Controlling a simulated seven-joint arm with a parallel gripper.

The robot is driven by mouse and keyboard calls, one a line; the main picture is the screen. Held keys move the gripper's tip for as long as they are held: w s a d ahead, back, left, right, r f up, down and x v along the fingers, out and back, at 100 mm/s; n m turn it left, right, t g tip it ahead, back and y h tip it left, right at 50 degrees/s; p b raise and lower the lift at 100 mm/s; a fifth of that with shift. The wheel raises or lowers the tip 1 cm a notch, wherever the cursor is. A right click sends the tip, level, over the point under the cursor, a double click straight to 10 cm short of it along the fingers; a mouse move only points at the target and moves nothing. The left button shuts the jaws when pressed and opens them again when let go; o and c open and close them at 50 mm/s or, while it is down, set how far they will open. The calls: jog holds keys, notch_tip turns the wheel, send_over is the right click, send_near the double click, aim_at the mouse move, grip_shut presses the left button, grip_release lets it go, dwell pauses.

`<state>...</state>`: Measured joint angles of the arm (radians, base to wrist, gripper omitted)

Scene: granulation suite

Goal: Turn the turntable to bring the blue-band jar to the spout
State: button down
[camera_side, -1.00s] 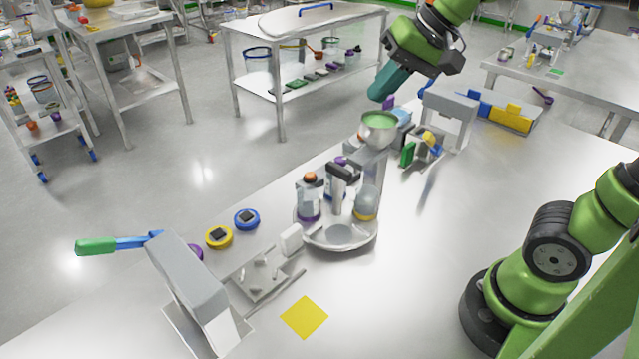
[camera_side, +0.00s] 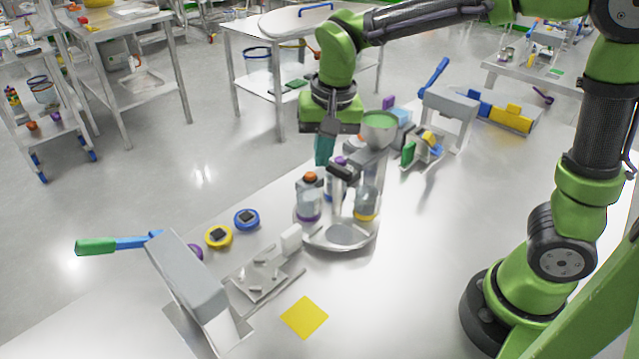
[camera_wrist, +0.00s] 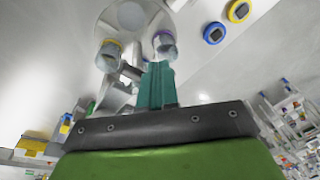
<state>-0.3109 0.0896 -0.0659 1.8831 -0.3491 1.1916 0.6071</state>
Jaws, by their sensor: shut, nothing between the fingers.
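The round metal turntable (camera_side: 318,242) stands mid-bench with a dark-topped central post (camera_side: 341,172). The front place is empty. The green-topped hopper (camera_side: 380,132) stands behind on the right; its spout is not clearly visible. My gripper (camera_side: 323,163) is shut and empty, fingers down, above the back of the turntable. The fingers also show in the wrist view (camera_wrist: 157,66).
A grey stand with a blue-green lever (camera_side: 120,243) is at the front left. Yellow (camera_side: 219,236) and blue (camera_side: 246,219) round pieces lie left of the turntable. A yellow square (camera_side: 304,317) marks the front bench. The bench right of the turntable is clear.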

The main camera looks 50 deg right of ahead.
jog(key=w+a+f+m+g+h, duration=0.2)
jog(key=w+a+f+m+h, duration=0.4)
jog(key=w+m, duration=0.4)
jog(key=shift+y, duration=0.7)
jog(key=x, duration=1.1)
jog(key=shift+d+f, duration=0.3)
jog(key=shift+d, duration=0.05)
jog(key=shift+w+d+r, duration=0.1)
jog(key=shift+w+d, duration=0.05)
jog(key=shift+d, duration=1.75)
jog(key=shift+w+d+m, duration=0.15)
jog(key=shift+d+m, duration=0.35)
jog(key=shift+m, duration=0.1)
